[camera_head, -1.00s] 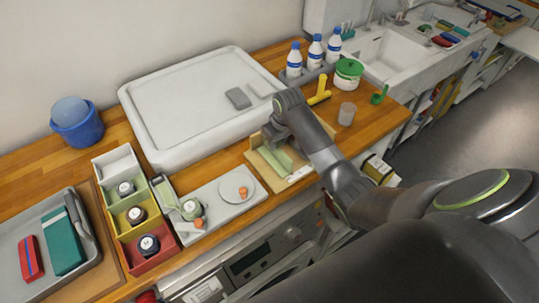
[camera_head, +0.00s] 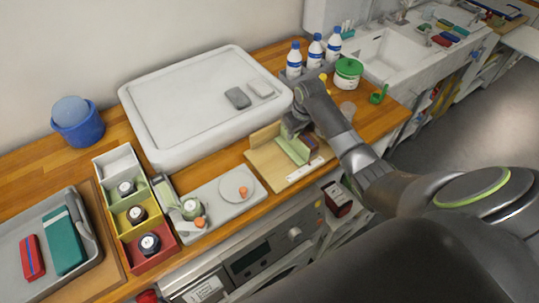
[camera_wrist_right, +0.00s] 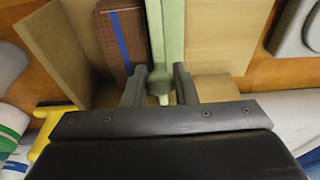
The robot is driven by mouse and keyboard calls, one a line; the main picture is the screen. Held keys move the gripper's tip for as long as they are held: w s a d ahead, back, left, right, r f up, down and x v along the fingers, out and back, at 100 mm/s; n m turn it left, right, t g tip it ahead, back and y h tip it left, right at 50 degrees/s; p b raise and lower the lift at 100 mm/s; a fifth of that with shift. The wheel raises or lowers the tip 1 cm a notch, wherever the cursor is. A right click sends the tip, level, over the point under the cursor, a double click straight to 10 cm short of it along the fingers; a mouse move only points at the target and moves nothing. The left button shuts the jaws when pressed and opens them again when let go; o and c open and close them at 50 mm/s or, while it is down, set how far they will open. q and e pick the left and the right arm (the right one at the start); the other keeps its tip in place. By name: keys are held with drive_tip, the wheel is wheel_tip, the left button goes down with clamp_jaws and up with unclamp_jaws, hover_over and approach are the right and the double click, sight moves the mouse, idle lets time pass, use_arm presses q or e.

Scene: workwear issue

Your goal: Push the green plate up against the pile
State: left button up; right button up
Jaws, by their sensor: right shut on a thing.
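The green plate (camera_head: 292,150) stands upright on a tan wooden board (camera_head: 270,172). It shows edge-on in the right wrist view (camera_wrist_right: 172,30). My right gripper (camera_head: 299,133) is shut on a small green knob of the plate, which sits between the two fingers (camera_wrist_right: 160,86). The pile (camera_head: 311,143) is a dark red-brown pack with a blue stripe in the right wrist view (camera_wrist_right: 122,38). It lies right beside the plate; I see no clear gap, but cannot tell if they touch along their whole length. My left gripper is out of view.
The board has an upright wooden wall (camera_head: 264,136) and a white strip (camera_head: 305,169) at its front. A large white tray (camera_head: 185,100) stands behind. Bottles (camera_head: 315,52), a green-lidded tub (camera_head: 347,74) and a yellow tool (camera_wrist_right: 50,118) are near my right arm.

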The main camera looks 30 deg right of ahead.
drive_tip(key=shift+w+d+b, duration=0.15)
drive_tip(key=shift+d, duration=1.05)
drive_tip(key=shift+w+d+b, duration=0.15)
drive_tip(key=shift+d, duration=1)
drive_tip(key=o, duration=0.6)
drive_tip(key=shift+d, duration=0.1)
wheel_tip(320, 180, up, 3)
drive_tip(key=p, duration=0.2)
drive_tip(key=shift+p, duration=0.35)
drive_tip(key=shift+r, duration=0.3)
wheel_tip(320, 180, up, 4)
drive_tip(key=shift+r, duration=0.2)
